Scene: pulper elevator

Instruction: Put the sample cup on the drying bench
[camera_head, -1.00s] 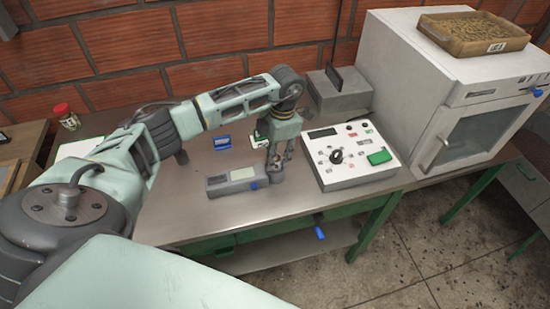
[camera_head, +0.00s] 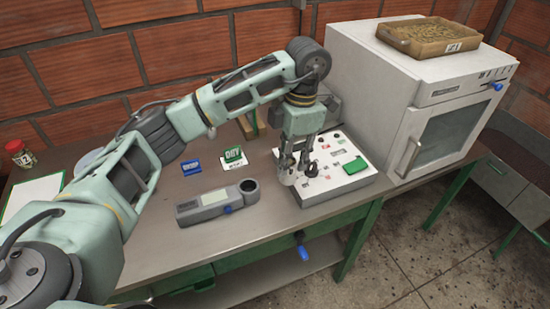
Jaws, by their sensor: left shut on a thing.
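My left gripper (camera_head: 297,172) is shut on a small grey thing that looks like the sample cup (camera_head: 287,179). The fingers cover much of it. They are in front of the white control box, and I cannot tell whether the cup touches the box. The bench (camera_head: 150,244) has a grey metal top and a green frame; I cannot tell if it is the drying bench. A green-and-white card reading "DRY" (camera_head: 234,154) stands on it. A grey handheld meter (camera_head: 207,206) with an open round well lies left of the gripper. My right gripper is not in view.
The white control box (camera_head: 343,188) has a green switch and a dark knob. A blue sign (camera_head: 191,167) stands behind the meter. A white oven (camera_head: 440,110) carrying a tray of beans (camera_head: 425,46) is at the right. The front left of the benchtop is clear.

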